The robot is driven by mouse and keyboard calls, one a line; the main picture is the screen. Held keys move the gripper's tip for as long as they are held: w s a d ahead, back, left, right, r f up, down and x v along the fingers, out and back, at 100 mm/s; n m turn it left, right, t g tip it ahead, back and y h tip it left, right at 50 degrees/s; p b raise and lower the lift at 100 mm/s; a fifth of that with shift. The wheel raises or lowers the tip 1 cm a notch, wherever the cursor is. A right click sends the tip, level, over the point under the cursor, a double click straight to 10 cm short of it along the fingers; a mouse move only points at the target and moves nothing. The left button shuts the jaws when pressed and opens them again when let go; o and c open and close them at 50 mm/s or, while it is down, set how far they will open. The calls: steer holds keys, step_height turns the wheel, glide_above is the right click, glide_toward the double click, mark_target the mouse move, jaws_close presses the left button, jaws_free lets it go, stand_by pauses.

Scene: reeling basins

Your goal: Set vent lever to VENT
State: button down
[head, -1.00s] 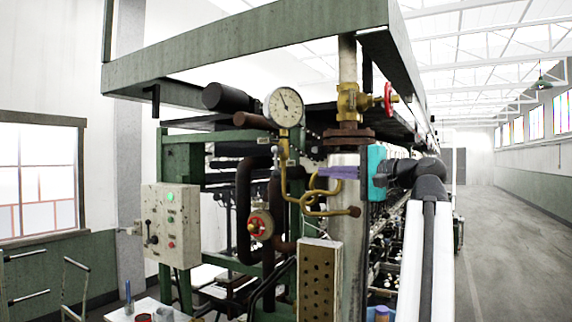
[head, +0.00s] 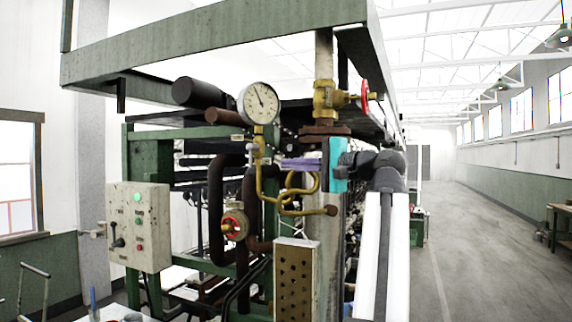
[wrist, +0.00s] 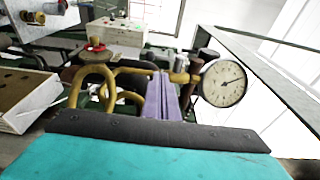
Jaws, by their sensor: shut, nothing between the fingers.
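My gripper (head: 283,163) is at the centre of the head view, with purple fingers on a teal body. The fingers are shut with nothing between them, and also show in the wrist view (wrist: 160,80). They point left toward the brass fitting (head: 259,150) under the pressure gauge (head: 259,103). A small pale lever (head: 251,155) stands at that fitting. A black-handled lever (head: 117,240) is on the grey control box (head: 150,225), well left of my gripper. The labels are too small to read, so I cannot tell which is the vent lever. Contact with the fitting is unclear.
A curled brass pipe (head: 290,208) runs just below my fingers. A red-handled valve (head: 365,97) is above on the upright pipe. A red and brass valve (head: 233,225) and a perforated box (head: 296,278) are lower. A green frame (head: 220,40) overhangs. The aisle (head: 490,240) at right is clear.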

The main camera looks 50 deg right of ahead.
steer(key=w+p, duration=0.3)
steer(key=w, duration=0.6)
steer(key=shift+a, duration=0.25)
steer(key=shift+f, duration=0.1)
